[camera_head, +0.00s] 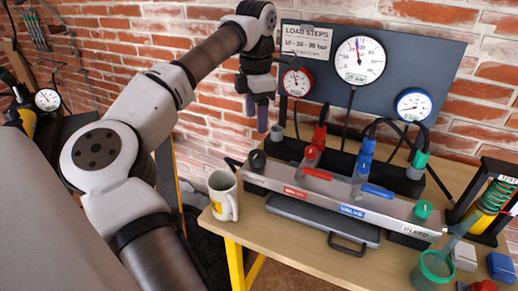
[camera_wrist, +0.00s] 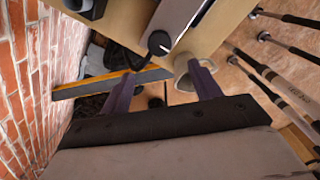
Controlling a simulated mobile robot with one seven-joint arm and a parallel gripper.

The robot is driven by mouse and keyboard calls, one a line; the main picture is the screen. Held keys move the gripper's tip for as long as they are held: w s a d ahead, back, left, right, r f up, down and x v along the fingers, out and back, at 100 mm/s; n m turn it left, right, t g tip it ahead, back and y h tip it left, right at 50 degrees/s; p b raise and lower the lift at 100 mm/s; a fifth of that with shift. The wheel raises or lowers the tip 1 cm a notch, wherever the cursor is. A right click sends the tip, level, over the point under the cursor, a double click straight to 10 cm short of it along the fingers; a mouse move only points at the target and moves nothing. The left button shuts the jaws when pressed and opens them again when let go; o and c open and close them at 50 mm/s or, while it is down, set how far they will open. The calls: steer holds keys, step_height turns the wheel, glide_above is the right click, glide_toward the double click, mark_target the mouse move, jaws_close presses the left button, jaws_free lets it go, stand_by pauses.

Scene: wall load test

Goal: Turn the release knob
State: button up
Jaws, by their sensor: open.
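A long grey manifold block (camera_head: 330,200) stands on the wooden bench. A black knob (camera_head: 258,160) sits at its left end, and a green knob (camera_head: 424,209) at its right end. The block's small labels are too blurred to tell which knob is the release. My gripper (camera_head: 257,112) is open and empty, pointing down above and apart from the black knob. In the wrist view, the black knob (camera_wrist: 160,43) shows beyond and between the fingertips of my gripper (camera_wrist: 161,70).
A pale mug (camera_head: 222,196) stands left of the block; in the wrist view it is partly behind the right finger. Red and blue levers, hoses and a gauge board (camera_head: 420,75) stand behind. A green cup (camera_head: 432,270) is at the front right. Brick wall is behind.

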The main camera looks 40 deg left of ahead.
mark_target(257, 154)
step_height(257, 154, down, 11)
steer(key=shift+r, duration=0.1)
stand_by(0.3)
steer(key=c, duration=1)
